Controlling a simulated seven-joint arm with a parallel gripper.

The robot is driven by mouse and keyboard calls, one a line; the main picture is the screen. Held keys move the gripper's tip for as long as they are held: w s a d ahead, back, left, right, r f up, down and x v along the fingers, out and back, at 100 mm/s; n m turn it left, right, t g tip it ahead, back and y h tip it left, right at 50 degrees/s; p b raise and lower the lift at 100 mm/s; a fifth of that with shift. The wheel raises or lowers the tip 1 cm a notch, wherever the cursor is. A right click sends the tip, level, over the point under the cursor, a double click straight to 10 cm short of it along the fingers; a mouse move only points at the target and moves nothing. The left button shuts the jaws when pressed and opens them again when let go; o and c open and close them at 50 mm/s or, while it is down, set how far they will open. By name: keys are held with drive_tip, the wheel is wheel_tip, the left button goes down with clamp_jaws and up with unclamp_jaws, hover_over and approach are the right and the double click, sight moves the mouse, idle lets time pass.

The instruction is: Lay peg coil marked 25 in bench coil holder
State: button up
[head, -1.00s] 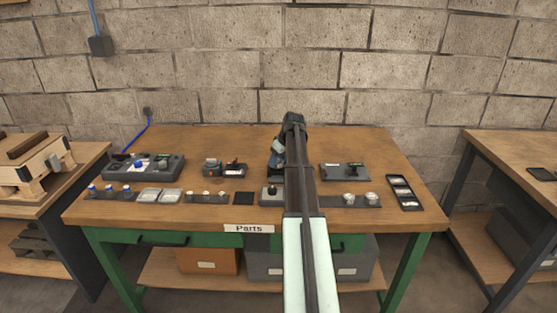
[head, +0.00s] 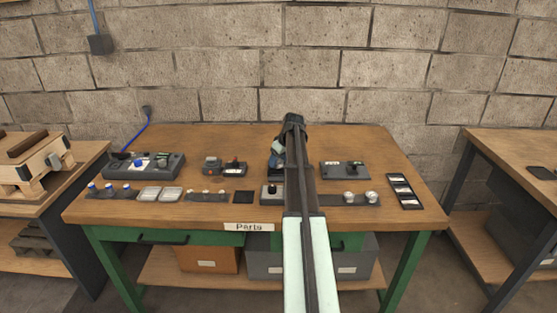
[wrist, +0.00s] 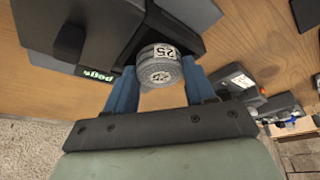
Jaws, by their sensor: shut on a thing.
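The coil marked 25 (wrist: 160,68) is a grey and white roll with "25" on its side and end, seen in the wrist view. My gripper (wrist: 157,88) has its two blue fingers on either side of the coil and is shut on it. In the head view my arm hides the coil and most of that holder; my gripper (head: 278,150) shows only in part. I cannot make out a bench coil holder for certain.
Small parts line the front edge. A block wall stands behind.

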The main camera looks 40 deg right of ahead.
drive_tip(key=o, duration=1.2)
drive_tip(key=shift+o, duration=0.7)
drive_tip(key=shift+o, duration=1)
drive_tip(key=shift+d+r, duration=0.1)
drive_tip(key=shift+r, duration=0.05)
drive_tip(key=shift+r, duration=3.35)
